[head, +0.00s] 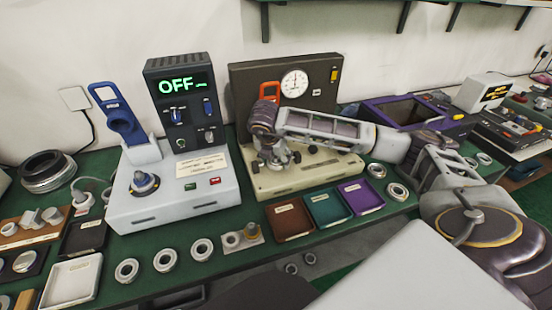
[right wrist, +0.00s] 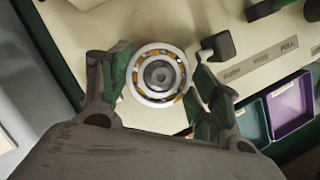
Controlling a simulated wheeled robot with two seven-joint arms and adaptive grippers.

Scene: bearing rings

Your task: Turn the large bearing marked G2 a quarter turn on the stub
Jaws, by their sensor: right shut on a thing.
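A large bearing (right wrist: 158,75) with a bright outer ring and orange-brown cage shows in the right wrist view. A grey round part, which looks like the stub (right wrist: 158,75), fills its middle. My right gripper (right wrist: 160,88) has one green-padded finger on each side of the bearing and is shut on it. In the head view my right gripper (head: 276,156) points down over the beige test machine (head: 310,178), and hides most of the bearing there. No G2 mark is readable. My left gripper is not in view.
Brown (head: 288,221), teal (head: 325,207) and purple (head: 360,196) trays stand before the machine. Several smaller bearings (head: 165,260) lie along the front of the green bench. A grey device (head: 175,190) with an OFF display stands left. A black-knobbed lever (right wrist: 215,46) is close to the right finger.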

